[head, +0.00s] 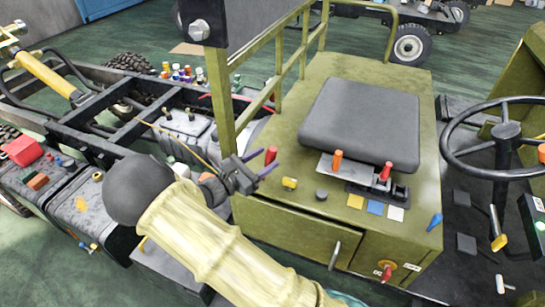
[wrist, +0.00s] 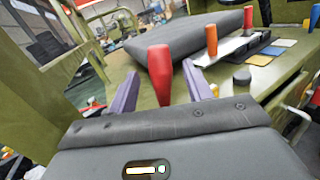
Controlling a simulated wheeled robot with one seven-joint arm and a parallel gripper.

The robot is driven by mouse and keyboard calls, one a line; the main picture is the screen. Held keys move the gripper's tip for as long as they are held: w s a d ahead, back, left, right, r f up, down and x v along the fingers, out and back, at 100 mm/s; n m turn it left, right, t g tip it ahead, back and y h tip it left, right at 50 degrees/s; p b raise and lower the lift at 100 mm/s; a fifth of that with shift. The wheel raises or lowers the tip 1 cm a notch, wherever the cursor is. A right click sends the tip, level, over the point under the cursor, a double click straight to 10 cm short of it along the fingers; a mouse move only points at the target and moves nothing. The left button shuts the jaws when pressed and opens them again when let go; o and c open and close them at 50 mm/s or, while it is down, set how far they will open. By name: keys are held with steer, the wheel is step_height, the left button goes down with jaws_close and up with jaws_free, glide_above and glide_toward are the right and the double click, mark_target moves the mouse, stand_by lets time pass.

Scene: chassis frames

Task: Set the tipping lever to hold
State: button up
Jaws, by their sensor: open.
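My gripper (head: 262,163) is at the left edge of the olive seat box. Its two purple fingers are open in the wrist view (wrist: 160,72). A red-handled lever (wrist: 161,62) stands upright and appears between or just beyond the fingers; contact cannot be told. It also shows in the head view (head: 271,155). An orange-handled lever (head: 337,160) and a second red-handled lever (head: 386,171) stand farther right, by a dark slotted bracket (head: 377,192). Yellow (head: 355,201), blue (head: 375,207) and white (head: 396,213) squares lie before them. No readable label shows which is the tipping lever.
A dark seat cushion (head: 362,120) lies behind the levers. A yellow knob (head: 289,183) and a black knob (head: 321,194) sit near the box's front edge. An olive rail (head: 282,65) rises at the left; a steering wheel (head: 506,140) stands at right.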

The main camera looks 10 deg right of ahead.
steer(key=b+v, duration=0.3)
steer(key=v, duration=0.9)
steer(key=shift+a, duration=0.35)
steer(key=shift+s, duration=0.15)
steer(key=shift+c, duration=0.2)
